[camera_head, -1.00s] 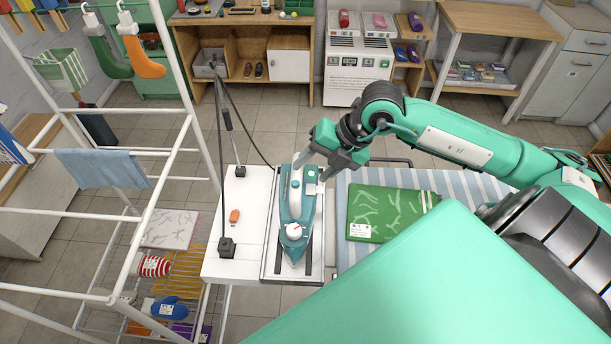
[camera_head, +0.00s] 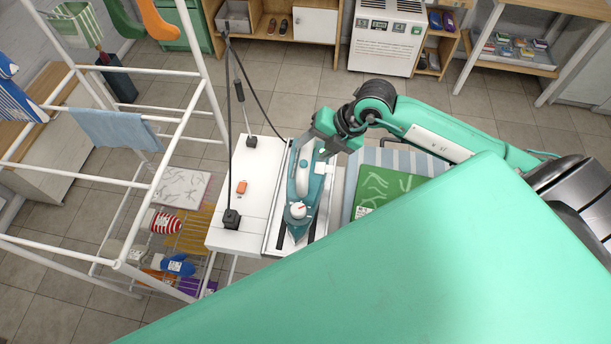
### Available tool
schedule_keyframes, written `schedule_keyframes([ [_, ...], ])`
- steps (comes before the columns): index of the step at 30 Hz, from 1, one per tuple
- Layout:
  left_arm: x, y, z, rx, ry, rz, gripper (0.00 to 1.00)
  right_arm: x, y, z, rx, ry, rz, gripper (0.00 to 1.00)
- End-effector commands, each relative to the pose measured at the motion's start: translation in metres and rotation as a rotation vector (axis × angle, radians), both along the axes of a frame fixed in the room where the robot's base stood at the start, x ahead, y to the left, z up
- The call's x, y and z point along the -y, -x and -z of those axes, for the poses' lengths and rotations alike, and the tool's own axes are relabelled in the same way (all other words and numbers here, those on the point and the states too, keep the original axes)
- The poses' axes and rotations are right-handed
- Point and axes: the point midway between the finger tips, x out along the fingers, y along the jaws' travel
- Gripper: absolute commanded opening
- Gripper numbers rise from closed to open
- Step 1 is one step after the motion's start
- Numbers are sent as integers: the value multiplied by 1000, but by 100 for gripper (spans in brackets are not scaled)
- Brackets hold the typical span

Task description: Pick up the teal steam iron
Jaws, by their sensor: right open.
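The teal steam iron (camera_head: 303,190) with a white handle and white dial rests on the dark-railed rest at the right part of a white stand (camera_head: 240,208). Its pointed end faces the front of the picture. My right gripper (camera_head: 313,146) is at the back end of the iron, its fingers open around or beside the rear of the handle; I cannot tell whether they touch it. My left gripper is not in view.
A green folded cloth (camera_head: 378,187) lies on the striped ironing board (camera_head: 398,158) right of the iron. A black cord (camera_head: 262,118) rises behind the stand. A white drying rack (camera_head: 185,120) stands at left. My own teal body covers the lower right.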

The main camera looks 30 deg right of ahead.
Motion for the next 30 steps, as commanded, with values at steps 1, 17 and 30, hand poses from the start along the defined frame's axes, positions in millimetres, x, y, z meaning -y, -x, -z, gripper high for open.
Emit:
schedule_keyframes([
  [1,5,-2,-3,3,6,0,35,-2,0,1,0,-1,-1,51],
  [17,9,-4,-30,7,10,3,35,-30,-13,41,0,0,-1,51],
  [30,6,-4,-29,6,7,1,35,-30,-14,39,5,-2,-1,0],
])
